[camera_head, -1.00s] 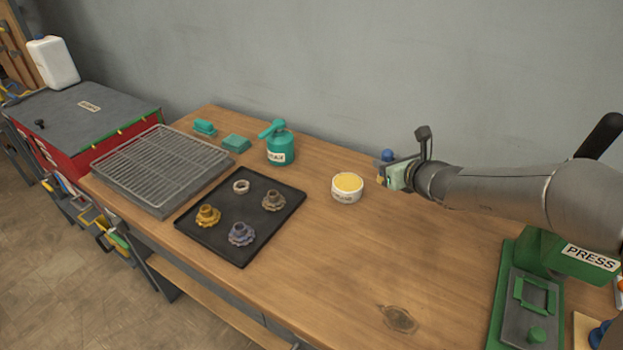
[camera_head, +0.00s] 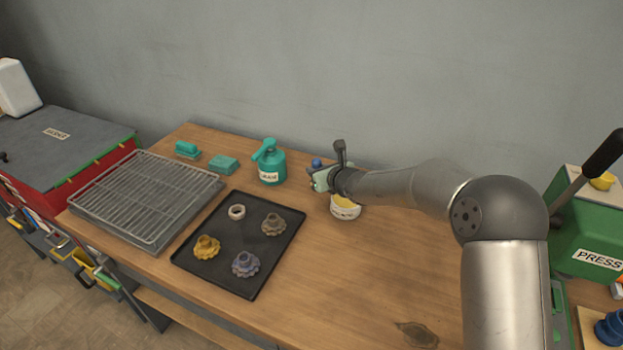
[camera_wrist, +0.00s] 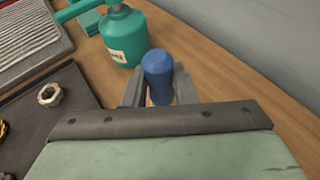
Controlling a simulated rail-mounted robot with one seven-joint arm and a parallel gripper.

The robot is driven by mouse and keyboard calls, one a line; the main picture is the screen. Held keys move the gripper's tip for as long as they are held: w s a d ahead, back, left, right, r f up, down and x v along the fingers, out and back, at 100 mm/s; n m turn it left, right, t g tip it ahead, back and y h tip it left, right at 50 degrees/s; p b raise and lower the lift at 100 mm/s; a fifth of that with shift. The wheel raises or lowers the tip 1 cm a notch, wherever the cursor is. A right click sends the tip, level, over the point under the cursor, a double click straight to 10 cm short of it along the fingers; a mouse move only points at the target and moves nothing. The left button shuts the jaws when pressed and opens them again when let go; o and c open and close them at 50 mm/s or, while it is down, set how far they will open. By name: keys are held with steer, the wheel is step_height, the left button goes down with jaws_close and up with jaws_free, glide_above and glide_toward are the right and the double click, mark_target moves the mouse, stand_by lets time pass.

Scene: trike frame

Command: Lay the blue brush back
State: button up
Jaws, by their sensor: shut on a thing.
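My gripper (camera_head: 318,177) is shut on the blue brush, of which a rounded blue end (camera_head: 316,163) shows at the gripper in the head view. In the wrist view the blue brush (camera_wrist: 158,74) stands between the grey fingers of my gripper (camera_wrist: 158,92). Its lower part is hidden by the gripper. The brush is above the bench, near the back, between the teal sprayer and the white tub of yellow paste (camera_head: 345,209). My arm covers part of the tub's top.
The teal sprayer (camera_head: 270,167) stands left of my gripper. A teal brush (camera_head: 187,149) and a teal block (camera_head: 222,165) lie farther left. A black tray (camera_head: 237,279) holds several gear parts, beside a wire rack (camera_head: 147,196). A green press (camera_head: 590,245) stands at right.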

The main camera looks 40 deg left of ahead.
steer(key=a+f, duration=0.2)
steer(key=shift+w+a+f+p, duration=0.2)
steer(key=shift+f+p, duration=0.1)
steer(key=shift+f, duration=0.05)
step_height(320, 180, down, 3)
steer(key=shift+f, duration=0.1)
steer(key=shift+f, duration=0.2)
steer(key=o, duration=1)
steer(key=shift+r, duration=0.1)
steer(key=shift+r, duration=0.1)
